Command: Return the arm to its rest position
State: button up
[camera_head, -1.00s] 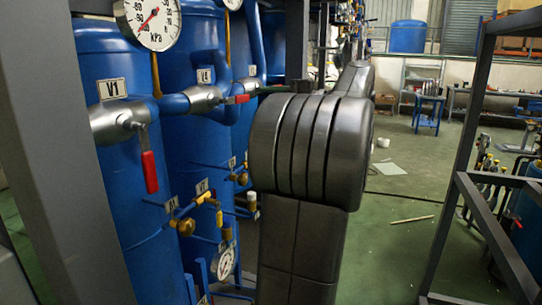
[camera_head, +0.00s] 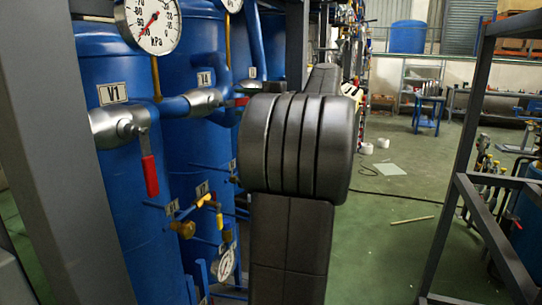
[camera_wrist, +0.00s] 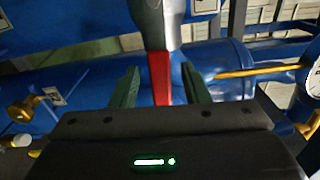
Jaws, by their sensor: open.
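In the wrist view my gripper (camera_wrist: 160,88) is open, with its two dark green fingers spread apart. A red valve handle (camera_wrist: 160,76) below a silver valve body shows between the fingers in the picture. I cannot tell how deep between them it lies. In the head view my dark grey arm (camera_head: 295,145) fills the middle of the picture. It stands in front of the blue tanks, and my gripper is hidden behind it.
Blue tanks stand at left, with a V1 valve and red handle (camera_head: 150,175), a pressure gauge (camera_head: 150,24) and brass fittings (camera_head: 183,228). A grey frame (camera_head: 470,150) stands at right. The green floor (camera_head: 385,230) between is mostly clear, with a thin stick on it.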

jog(key=shift+x, duration=0.85)
jog(key=shift+s+d+f+m+p, duration=0.1)
jog(key=shift+f+m+p, duration=0.35)
jog(key=shift+m, duration=0.35)
jog(key=shift+f, duration=0.1)
